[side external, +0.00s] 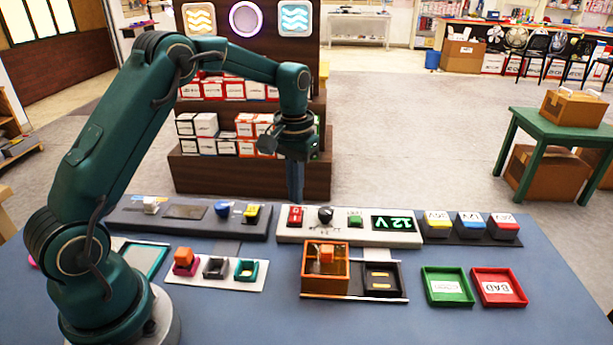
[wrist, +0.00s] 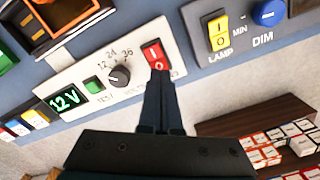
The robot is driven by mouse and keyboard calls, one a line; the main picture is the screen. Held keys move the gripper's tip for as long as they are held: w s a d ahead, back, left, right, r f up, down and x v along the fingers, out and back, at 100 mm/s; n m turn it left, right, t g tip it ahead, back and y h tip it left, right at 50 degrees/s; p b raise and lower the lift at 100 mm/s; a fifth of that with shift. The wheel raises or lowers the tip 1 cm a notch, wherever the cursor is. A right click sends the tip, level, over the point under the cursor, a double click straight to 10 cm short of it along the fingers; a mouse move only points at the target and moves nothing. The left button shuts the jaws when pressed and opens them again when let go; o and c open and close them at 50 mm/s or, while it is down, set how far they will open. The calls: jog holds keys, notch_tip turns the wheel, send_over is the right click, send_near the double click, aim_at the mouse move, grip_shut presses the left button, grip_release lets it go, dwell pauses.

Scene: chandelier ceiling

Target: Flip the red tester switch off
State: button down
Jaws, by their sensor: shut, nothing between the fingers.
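The red tester switch (side external: 295,216) sits at the left end of the white tester panel (side external: 346,239) in the side view. It also shows in the wrist view (wrist: 154,54), a red rocker with white I and O marks. My gripper (side external: 295,199) points down with its fingers together and empty, its tips right by the switch. In the wrist view the fingertips (wrist: 160,74) overlap the switch's lower edge. I cannot tell whether they touch it. The green display (wrist: 66,99) on the panel is lit and reads 12 V.
Beside the switch are a black knob (wrist: 119,76) and a green button (side external: 355,220). The dark lamp panel (side external: 125,218) with a yellow switch (wrist: 218,33) and blue dial (wrist: 268,13) stands close by. An orange open box (side external: 308,283) and red and green trays stand in front.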

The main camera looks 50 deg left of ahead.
aim_at(296, 209)
jog(key=shift+f, duration=1)
dwell(0.5)
jog(key=shift+r, duration=3.55)
